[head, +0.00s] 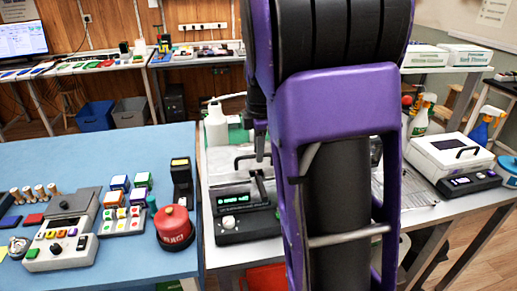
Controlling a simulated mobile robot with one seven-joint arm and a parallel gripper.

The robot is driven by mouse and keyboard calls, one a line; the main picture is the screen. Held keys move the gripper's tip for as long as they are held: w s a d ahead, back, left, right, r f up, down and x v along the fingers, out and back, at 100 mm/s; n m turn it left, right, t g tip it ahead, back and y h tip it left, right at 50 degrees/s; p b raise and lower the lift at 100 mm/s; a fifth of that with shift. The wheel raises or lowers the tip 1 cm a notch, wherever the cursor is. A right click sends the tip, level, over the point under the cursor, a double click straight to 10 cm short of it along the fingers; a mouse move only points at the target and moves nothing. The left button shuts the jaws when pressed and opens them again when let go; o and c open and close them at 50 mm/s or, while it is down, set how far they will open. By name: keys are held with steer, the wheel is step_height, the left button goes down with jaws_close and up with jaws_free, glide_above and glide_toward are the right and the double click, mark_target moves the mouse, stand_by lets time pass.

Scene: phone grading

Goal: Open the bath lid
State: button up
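A dark-based device with a lit green display (240,205) stands on the white bench left of my arm. A pale, see-through-looking cover and a black handle show on or behind it. A white box with a black handle on its closed lid and a control panel (450,160) stands at the right. I cannot tell for sure which is the bath. My purple arm covers the middle of the view. Dark parts near the black handle may belong to my gripper (259,148). Its fingers are mostly hidden, so opening and contact are unclear.
A blue table (110,150) at the left holds a red round button (174,228), a grey control box (65,235) and several small blocks. Spray bottles (422,115) stand behind the white box. A white jug (215,122) stands behind the display device. Little free bench shows around my arm.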

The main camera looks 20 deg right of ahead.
jaws_close()
stand_by(1.1)
